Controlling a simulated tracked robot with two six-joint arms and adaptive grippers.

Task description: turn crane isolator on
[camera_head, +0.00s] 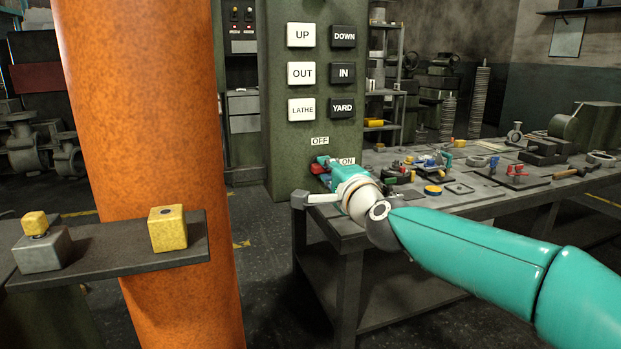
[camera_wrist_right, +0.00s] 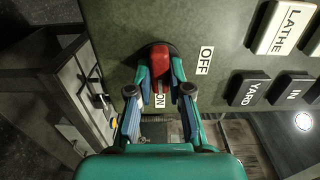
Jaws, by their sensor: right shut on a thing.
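The crane isolator is a red handle (camera_wrist_right: 161,82) on a dark round mount on the green panel (camera_head: 284,120). The OFF label (camera_head: 320,141) is above the handle in the head view and right of it in the wrist view (camera_wrist_right: 205,60). The ON label (camera_head: 347,161) shows below the handle in the wrist view (camera_wrist_right: 160,101), and the handle points towards it. My right gripper (camera_wrist_right: 162,72) is shut on the handle, one finger on each side. In the head view my right wrist mostly hides the handle. My left gripper is out of view.
Buttons such as LATHE (camera_head: 301,109) and YARD (camera_head: 342,108) are above the isolator. A workbench (camera_head: 470,196) with several castings and tools stands right of the panel. An orange column (camera_head: 140,120) and a shelf (camera_head: 110,262) with a yellow block (camera_head: 168,229) are at the left.

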